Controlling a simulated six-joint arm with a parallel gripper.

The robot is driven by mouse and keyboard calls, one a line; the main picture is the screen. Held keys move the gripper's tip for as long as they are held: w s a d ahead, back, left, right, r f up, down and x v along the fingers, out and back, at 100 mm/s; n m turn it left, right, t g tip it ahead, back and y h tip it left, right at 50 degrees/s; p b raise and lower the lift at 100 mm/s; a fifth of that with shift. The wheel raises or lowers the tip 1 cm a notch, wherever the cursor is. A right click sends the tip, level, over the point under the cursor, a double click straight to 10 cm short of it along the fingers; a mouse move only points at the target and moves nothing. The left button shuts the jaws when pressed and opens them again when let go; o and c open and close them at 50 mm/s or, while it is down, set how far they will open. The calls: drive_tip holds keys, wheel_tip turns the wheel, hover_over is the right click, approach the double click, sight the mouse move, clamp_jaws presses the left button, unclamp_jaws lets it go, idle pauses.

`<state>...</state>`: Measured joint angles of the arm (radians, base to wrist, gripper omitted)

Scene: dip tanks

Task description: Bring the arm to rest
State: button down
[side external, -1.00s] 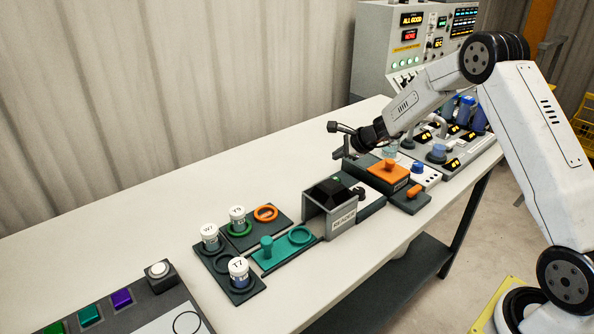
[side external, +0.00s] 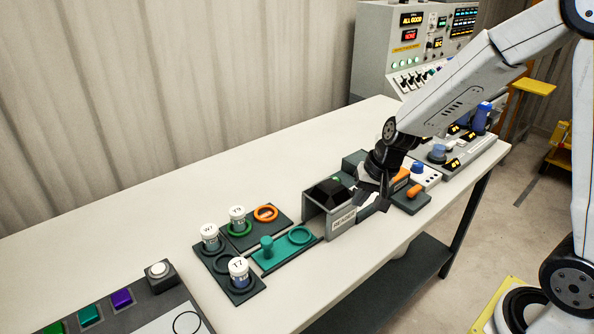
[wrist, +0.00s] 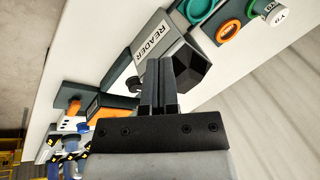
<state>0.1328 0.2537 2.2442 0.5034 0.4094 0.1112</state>
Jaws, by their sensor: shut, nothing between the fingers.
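My gripper (side external: 371,196) is just right of the grey box labelled READER (side external: 343,221) in the side view, above the bench. Its fingers are together with nothing between them. In the wrist view the shut fingers (wrist: 159,88) point toward the READER box (wrist: 150,42) and partly cover it. I cannot tell from these views how far the fingertips are from the box.
White-capped vials stand in dark holders left of the reader, such as T7 (side external: 239,273). A teal tray (side external: 285,248) lies beside them. A control cabinet (side external: 400,50) stands behind the bench. The bench (side external: 130,230) is clear at left rear.

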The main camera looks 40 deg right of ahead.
drive_tip(key=s+a+n+h, duration=0.1)
drive_tip(key=s+n, duration=0.6)
drive_tip(key=s, duration=0.3)
drive_tip(key=shift+s+a+n+g+h, duration=0.2)
drive_tip(key=shift+a+n+g+h, duration=0.15)
drive_tip(key=shift+n+g+h, duration=0.05)
drive_tip(key=shift+f, duration=0.1)
